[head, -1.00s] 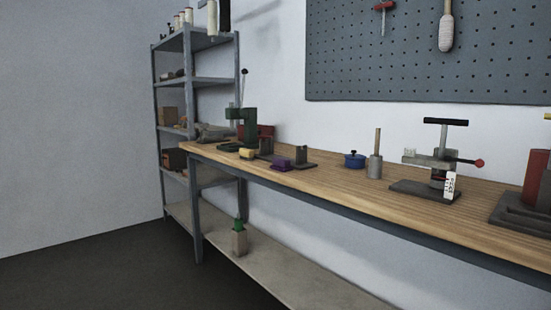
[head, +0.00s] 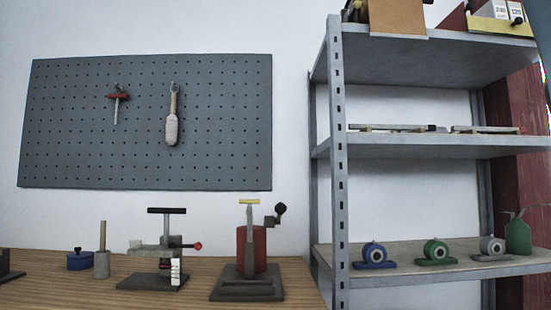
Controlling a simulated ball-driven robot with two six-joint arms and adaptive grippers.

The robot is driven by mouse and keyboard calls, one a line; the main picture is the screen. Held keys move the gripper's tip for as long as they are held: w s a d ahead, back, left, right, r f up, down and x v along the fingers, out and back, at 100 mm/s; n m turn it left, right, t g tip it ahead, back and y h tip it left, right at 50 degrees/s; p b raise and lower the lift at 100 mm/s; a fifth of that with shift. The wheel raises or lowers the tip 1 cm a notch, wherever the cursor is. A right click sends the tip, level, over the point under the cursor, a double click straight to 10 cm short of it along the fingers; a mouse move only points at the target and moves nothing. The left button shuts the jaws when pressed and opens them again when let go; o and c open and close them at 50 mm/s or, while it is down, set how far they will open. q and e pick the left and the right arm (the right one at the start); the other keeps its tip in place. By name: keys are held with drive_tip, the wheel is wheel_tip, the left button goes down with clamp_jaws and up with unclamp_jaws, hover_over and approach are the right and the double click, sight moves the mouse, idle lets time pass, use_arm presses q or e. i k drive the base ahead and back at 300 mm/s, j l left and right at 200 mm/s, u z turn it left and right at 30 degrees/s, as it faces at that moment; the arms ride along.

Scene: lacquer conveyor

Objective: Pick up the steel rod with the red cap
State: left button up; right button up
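Thin rod-like items lie on the middle shelf of the metal rack at the right of the head view. The left one (head: 390,127) is long and grey with a dark end. The right one (head: 484,129) is also thin and grey; its right end looks dark or reddish, too small to be sure whether it is a red cap. Neither of my grippers is in view.
The grey metal rack (head: 337,170) stands right of the wooden workbench (head: 60,265). Blue (head: 374,256) and green (head: 436,252) round-bodied pieces sit on the lower shelf.

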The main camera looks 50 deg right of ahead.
sight(456, 129)
drive_tip(key=z, duration=2.85)
drive_tip(key=i+l+u, duration=0.2)
drive_tip(key=l+u, duration=0.2)
drive_tip(key=l, duration=0.25)
